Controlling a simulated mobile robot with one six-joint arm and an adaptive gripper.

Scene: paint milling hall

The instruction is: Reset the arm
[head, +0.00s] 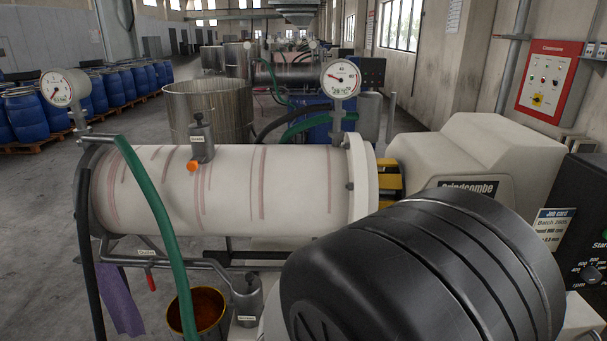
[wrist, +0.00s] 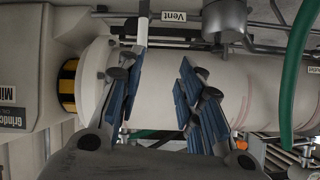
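My gripper (wrist: 154,88) shows in the wrist view. Its two blue-padded fingers stand apart with nothing between them; the pale mill cylinder shows behind the gap. My black arm link fills the lower right of the head view and hides part of the mill's front; my gripper does not show there. The mill cylinder (head: 245,190) lies horizontally across the head view, with faint red streaks. I cannot tell whether the fingers touch anything.
A dial gauge (head: 341,79) rises at each cylinder end. A green hose (head: 166,220) hangs at the left. A bucket (head: 197,311) stands below. The drive housing (head: 478,165) and red control panel (head: 549,82) are at right. Blue drums (head: 24,116) line the left, beside open floor.

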